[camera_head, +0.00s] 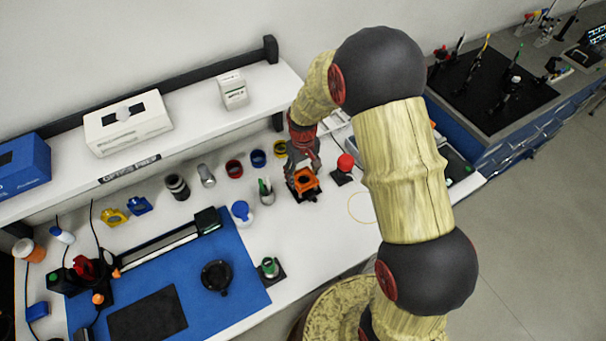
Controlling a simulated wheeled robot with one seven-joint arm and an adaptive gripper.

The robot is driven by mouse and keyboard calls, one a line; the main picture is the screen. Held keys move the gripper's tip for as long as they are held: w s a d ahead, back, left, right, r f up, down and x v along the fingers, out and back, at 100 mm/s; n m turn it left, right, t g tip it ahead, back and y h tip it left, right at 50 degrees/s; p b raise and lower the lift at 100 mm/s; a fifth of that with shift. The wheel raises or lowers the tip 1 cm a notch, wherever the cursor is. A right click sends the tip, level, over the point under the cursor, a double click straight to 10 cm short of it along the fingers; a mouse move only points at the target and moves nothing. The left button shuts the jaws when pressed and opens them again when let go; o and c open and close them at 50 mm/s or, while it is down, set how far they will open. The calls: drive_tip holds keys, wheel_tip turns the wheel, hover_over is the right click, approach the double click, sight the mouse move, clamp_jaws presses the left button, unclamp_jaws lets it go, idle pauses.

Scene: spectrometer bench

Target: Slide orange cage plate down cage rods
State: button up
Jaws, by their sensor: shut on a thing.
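The orange cage plate (307,181) is in the middle of the white bench, seen from above, over a dark base. My gripper (303,170) reaches down from above and behind it and is shut on the orange cage plate. The cage rods are too small and too hidden by the gripper and plate to make out. I cannot tell how high the plate sits on them.
A red-topped post (345,162) stands close on the right. A cup with tools (266,192) stands close on the left. Red, blue and yellow rings lie behind. A blue mat (240,262) lies front left. A shelf (190,110) runs along the back.

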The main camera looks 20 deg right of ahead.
drive_tip(key=shift+f+b, duration=0.7)
drive_tip(key=shift+f, duration=0.5)
drive_tip(key=o, duration=1.3)
drive_tip(key=shift+o, duration=0.6)
wheel_tip(320, 180, up, 12)
